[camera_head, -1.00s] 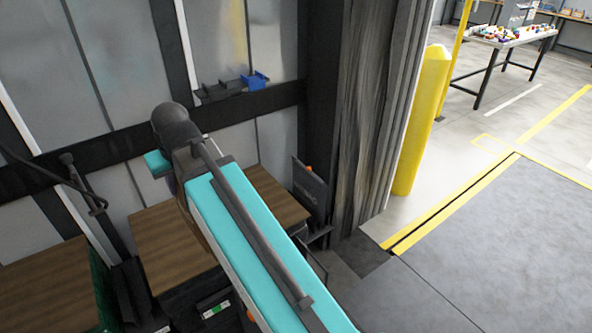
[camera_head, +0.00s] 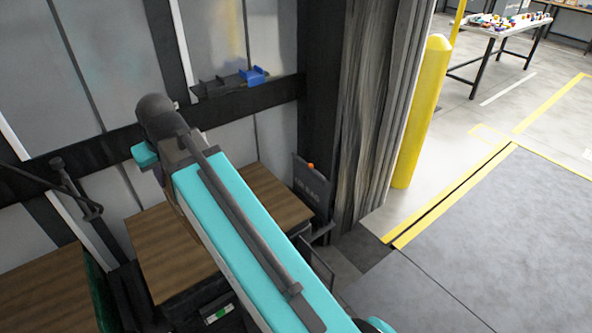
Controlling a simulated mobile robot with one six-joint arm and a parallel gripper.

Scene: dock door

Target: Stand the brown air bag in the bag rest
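I do not see a brown air bag that I can make out in this view. A dark upright panel (camera_head: 313,188) with small pale lettering and an orange bit at its top edge stands by the wall, right of the wooden tops. I cannot tell whether it is the bag rest. My turquoise arm (camera_head: 235,230) crosses the middle and hides part of what lies below it. My gripper is out of view.
Wooden tops (camera_head: 170,240) lie beneath my arm, with another wooden top (camera_head: 45,290) at lower left. A wall ledge (camera_head: 225,84) holds a blue item. A yellow bollard (camera_head: 422,115) stands beyond the grey curtain (camera_head: 365,110). Grey floor (camera_head: 480,240) is clear at right.

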